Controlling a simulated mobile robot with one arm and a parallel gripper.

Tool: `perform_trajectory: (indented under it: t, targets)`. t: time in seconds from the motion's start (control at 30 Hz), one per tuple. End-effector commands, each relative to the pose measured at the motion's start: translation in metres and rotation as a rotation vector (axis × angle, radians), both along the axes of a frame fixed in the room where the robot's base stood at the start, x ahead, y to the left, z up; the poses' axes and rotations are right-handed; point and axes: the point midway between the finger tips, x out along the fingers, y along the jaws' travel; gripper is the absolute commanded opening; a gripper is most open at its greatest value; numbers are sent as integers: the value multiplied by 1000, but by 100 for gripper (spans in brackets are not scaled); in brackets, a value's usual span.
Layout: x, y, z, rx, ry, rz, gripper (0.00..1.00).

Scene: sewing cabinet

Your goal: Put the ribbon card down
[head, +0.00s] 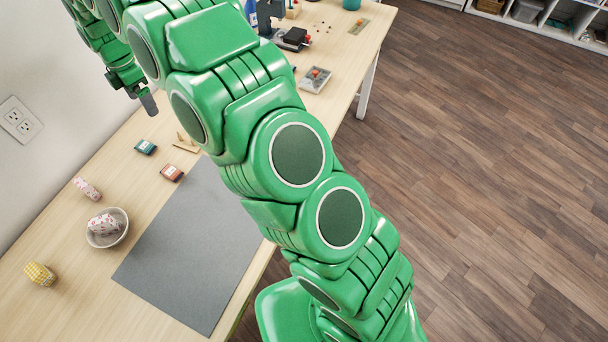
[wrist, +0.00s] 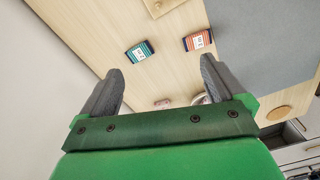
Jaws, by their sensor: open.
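Two small cards with white labels lie flat on the wooden table (head: 60,240). The teal card (head: 146,147) is nearer the wall and the red-brown card (head: 172,172) is beside the grey mat. In the wrist view the teal card (wrist: 140,51) and the red card (wrist: 198,40) look striped, like wound ribbon, and lie apart. My gripper (head: 148,104) is over the table near the wall, beyond the teal card in the head view. In the wrist view my gripper (wrist: 160,82) has its fingers wide apart, with nothing between them.
A grey mat (head: 190,255) covers the table's front. A bowl (head: 121,238) holds a patterned roll; a pink roll (head: 88,189) and a yellow bundle (head: 40,273) lie nearby. Small wooden pieces (head: 186,143) lie near the cards. A grey tray (head: 315,79) is farther back. The wall is close.

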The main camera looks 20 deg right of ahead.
Motion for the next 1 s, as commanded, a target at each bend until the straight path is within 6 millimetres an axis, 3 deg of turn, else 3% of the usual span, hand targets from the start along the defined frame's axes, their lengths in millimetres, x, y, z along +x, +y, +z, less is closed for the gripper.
perform_trajectory:
  t: [0.03,0.2,0.5,1.0]
  targets:
    - [-5,-11,13,3,-1,-42,96]
    - [-28,-46,40,-1,13,-195,96]
    - [-78,-106,81,-15,37,-466,96]
    - [-181,-197,126,-58,64,-932,96]
